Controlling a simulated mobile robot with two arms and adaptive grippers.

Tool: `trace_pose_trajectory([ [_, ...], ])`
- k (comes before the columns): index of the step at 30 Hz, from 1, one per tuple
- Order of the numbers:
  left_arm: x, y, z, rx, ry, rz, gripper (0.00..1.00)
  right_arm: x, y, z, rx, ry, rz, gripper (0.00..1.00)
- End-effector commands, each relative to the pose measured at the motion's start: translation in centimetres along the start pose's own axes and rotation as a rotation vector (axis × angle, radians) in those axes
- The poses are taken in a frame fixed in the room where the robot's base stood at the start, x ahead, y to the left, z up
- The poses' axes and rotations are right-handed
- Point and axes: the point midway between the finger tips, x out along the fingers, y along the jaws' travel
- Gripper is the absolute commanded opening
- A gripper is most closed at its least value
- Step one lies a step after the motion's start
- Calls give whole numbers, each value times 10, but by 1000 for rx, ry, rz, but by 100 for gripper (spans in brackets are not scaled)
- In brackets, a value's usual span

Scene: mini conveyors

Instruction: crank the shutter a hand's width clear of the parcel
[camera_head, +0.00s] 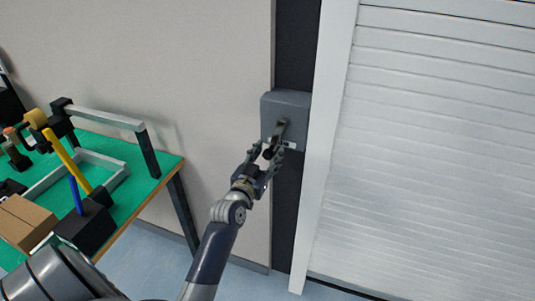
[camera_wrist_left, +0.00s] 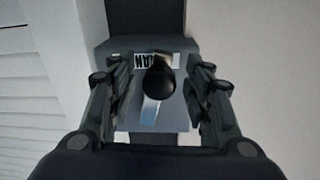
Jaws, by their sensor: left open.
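The white slatted shutter (camera_head: 430,150) fills the right of the head view and reaches down to near the floor. A grey crank box (camera_head: 290,103) is fixed to the dark post left of the shutter frame. It carries a crank with a dark round knob, and the knob (camera_wrist_left: 159,81) shows in the left wrist view in front of a metal arm (camera_wrist_left: 150,110). My left gripper (camera_head: 268,158) is open at the crank. Its fingers stand on both sides of the knob, apart from it. I see no parcel at the shutter. My right gripper is not in view.
A green-topped table (camera_head: 150,170) stands at the left with a brown box (camera_head: 24,222), a black holder (camera_head: 86,226) with a blue and a yellow tool, and a metal frame. Blue floor (camera_head: 150,265) is free between table and shutter.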

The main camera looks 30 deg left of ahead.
Motion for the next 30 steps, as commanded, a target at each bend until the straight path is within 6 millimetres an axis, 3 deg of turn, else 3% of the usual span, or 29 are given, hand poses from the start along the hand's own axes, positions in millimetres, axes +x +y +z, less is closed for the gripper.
trace_pose_trajectory([
  [6, 0, 0, 0, 0, 0, 0, 44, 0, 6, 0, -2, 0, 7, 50],
  [12, 0, 0, 0, 0, 0, 0, 0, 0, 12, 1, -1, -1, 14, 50],
  [23, 0, -4, -2, 42, -2, 0, 0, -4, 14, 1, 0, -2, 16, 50],
  [30, -1, -15, -7, 181, -7, 2, 0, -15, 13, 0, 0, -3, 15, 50],
])
